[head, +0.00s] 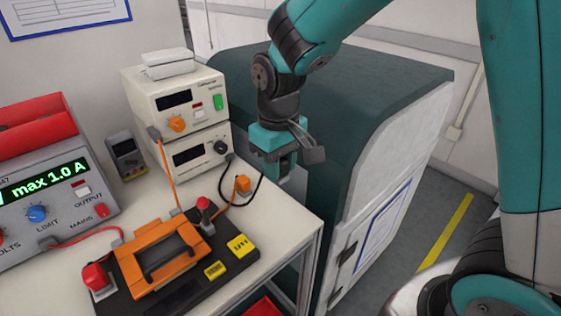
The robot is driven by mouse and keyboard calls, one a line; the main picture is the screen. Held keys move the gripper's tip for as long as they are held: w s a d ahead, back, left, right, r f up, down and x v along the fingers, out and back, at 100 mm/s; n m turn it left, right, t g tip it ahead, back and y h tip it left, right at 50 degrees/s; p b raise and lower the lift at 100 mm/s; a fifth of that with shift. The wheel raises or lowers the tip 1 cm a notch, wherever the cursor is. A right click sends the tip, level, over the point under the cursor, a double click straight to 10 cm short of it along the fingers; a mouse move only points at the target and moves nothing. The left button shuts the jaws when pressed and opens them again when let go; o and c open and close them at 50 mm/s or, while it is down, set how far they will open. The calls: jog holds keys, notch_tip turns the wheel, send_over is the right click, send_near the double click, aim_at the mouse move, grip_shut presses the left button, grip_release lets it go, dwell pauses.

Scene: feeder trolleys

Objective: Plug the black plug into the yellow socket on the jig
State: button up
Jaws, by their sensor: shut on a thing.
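My gripper (285,174) hangs beyond the right edge of the bench, in front of the dark green cabinet, pointing down. It is shut, and the black plug in it is too small and dark to make out clearly. A thin black cable (258,188) runs from near the gripper down toward the bench. The jig (190,292) is a black base on the bench with an orange frame on it. Two yellow blocks with dark markings, one at the right corner (241,246) and one nearer the front (215,270), sit on it; I cannot tell which is the yellow socket. My gripper is above and right of the jig, apart from it.
Red-topped parts (204,204) stand at the jig's ends. An orange plug (243,184) with an orange cable is behind it. Stacked instruments (180,110), a meter (127,157) and a power supply (45,190) line the bench. The cabinet (330,80) stands close behind my gripper.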

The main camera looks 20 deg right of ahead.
jog(key=p, duration=0.3)
send_over(241, 245)
dwell(0.6)
jog(key=shift+f, duration=0.15)
jog(key=shift+f, duration=1.35)
jog(key=shift+f, duration=0.15)
jog(key=shift+f+b, duration=1.9)
jog(key=shift+f, duration=0.65)
jog(key=shift+p, duration=0.45)
jog(key=shift+f+b, duration=0.4)
jog(key=shift+f, duration=0.2)
